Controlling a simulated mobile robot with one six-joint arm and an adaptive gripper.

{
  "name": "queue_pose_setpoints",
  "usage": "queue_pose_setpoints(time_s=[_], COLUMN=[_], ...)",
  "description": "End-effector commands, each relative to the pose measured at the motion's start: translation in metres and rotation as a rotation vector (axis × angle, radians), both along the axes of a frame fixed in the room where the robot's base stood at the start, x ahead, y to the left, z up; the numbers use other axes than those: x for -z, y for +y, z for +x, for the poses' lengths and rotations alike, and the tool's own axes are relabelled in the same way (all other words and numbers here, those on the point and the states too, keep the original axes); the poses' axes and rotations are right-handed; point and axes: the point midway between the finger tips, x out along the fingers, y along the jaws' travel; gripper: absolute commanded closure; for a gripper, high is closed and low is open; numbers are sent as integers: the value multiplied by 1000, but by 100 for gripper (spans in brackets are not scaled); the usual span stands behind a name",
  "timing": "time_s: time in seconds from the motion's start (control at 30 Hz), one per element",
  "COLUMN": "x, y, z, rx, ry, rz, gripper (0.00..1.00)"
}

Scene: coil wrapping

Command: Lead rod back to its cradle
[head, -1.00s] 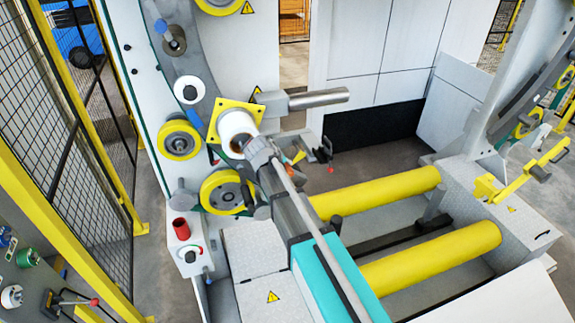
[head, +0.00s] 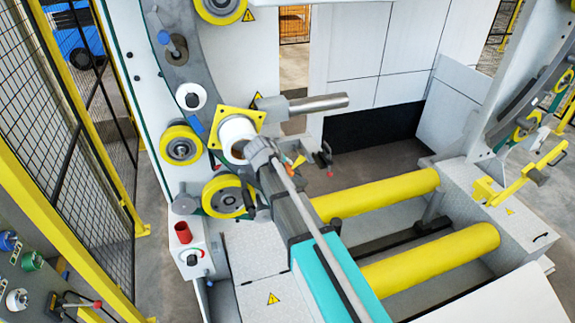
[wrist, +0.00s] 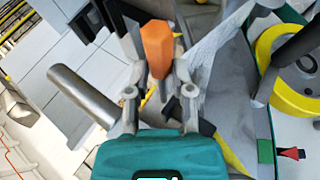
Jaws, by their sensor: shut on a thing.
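My gripper (wrist: 158,85) shows in the wrist view, with its fingers shut on an orange piece, which I take to be the lead rod's grip (wrist: 156,45). The rest of the rod cannot be made out there. In the head view my arm reaches up from the bottom to the ring machine, and a small orange bit (head: 299,161) shows beside its end. The fingers are mostly hidden behind the arm in that view. I cannot tell which part is the cradle.
A steel cylinder (head: 318,103) sticks out near my gripper, and shows in the wrist view (wrist: 80,93). A white roll (head: 237,130) in a yellow square plate sits beside my arm. Yellow rollers (head: 430,256) lie at right. A mesh fence (head: 85,130) stands at left.

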Motion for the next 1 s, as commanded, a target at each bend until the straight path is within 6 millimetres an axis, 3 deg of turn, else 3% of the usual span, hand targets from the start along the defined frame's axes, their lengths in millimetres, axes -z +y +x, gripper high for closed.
queue_pose_setpoints(time_s=[1.0], x=[-53], y=[0], z=[0], rx=[-1], ry=[-1], rz=[0], gripper=[100])
